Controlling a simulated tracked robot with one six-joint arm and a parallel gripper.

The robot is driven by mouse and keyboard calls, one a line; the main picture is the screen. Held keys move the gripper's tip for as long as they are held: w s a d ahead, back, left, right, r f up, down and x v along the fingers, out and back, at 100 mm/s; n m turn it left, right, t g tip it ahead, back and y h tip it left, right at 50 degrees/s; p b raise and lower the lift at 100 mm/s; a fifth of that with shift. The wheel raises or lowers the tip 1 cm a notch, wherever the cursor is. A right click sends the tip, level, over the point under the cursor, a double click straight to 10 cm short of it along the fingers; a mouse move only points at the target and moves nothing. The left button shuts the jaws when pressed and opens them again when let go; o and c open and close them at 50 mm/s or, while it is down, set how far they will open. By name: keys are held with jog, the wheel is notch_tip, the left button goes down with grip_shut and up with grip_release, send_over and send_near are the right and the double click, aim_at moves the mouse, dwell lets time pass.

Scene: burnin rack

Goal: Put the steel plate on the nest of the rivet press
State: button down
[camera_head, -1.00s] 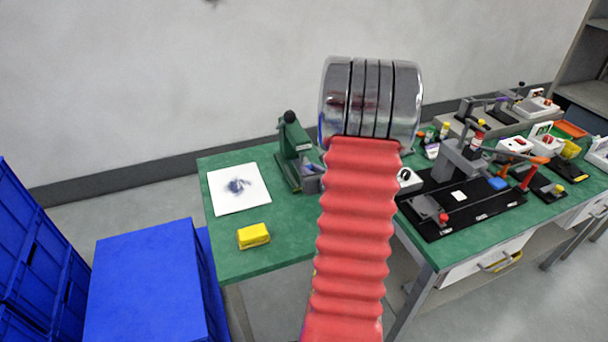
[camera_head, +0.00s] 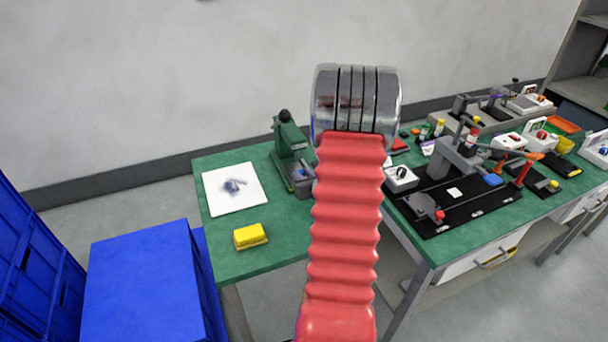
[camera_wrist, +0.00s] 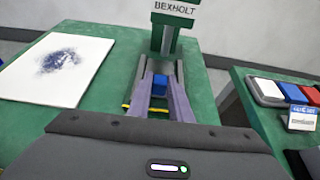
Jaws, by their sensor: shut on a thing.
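The rivet press appears to be the green press (camera_head: 290,145) on the green bench. In the wrist view its green column (camera_wrist: 165,36) and BEXHOLT label stand straight ahead of my gripper (camera_wrist: 162,82). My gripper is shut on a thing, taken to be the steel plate. I cannot make out the plate's outline between the fingers. A small blue patch shows between the fingertips; I cannot tell whether it is held or lies beyond. The fingers point at the press's grey base, where the nest is not clear. In the head view my arm hides the gripper.
A white board (camera_head: 236,187) with a dark smudge lies left of the press. A yellow block (camera_head: 250,236) lies near the bench's front edge. Blue crates (camera_head: 140,285) stand at the left. A second bench on the right holds a black fixture board (camera_head: 475,212) and several coloured parts.

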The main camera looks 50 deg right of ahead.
jog(key=c, duration=1.6)
grip_release()
jog(key=shift+s+f, duration=0.1)
jog(key=shift+s+a+r, duration=0.2)
jog(key=shift+s+r, duration=0.15)
jog(key=shift+s, duration=0.1)
jog(key=v, duration=1.1)
jog(key=shift+a+f, duration=0.1)
jog(key=shift+w, duration=0.2)
